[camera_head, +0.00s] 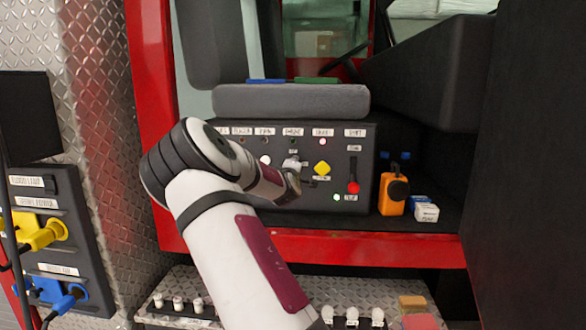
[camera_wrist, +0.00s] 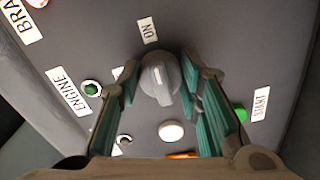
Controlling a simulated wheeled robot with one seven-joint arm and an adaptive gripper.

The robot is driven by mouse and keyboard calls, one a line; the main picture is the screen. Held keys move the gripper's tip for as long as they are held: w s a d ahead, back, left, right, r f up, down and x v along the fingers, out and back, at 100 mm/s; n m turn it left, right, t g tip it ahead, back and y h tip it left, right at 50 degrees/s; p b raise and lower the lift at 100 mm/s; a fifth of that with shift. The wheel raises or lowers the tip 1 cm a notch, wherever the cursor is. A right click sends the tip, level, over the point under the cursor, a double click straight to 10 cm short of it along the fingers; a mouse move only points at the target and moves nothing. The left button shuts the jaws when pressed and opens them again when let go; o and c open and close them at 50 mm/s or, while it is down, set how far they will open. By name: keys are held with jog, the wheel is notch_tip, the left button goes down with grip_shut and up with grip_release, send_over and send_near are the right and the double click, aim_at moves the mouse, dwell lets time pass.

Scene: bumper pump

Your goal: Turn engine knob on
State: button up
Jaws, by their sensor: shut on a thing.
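In the wrist view, a grey engine knob (camera_wrist: 158,75) with a raised grip stands on the dark panel (camera_wrist: 210,30). The ON label (camera_wrist: 148,30) is above it and the ENGINE label (camera_wrist: 68,92) is to its left. My gripper (camera_wrist: 160,80) has its teal-padded fingers on either side of the knob and is shut on it. The grip's ridge runs down and slightly right, away from the ON label. In the head view, my arm reaches the control panel (camera_head: 378,135), and my wrist hides much of its lower left.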

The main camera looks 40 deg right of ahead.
jog(key=o, duration=1.2)
jog(key=shift+s+d, duration=0.1)
jog(key=shift+c, duration=0.2)
jog(key=v, duration=1.2)
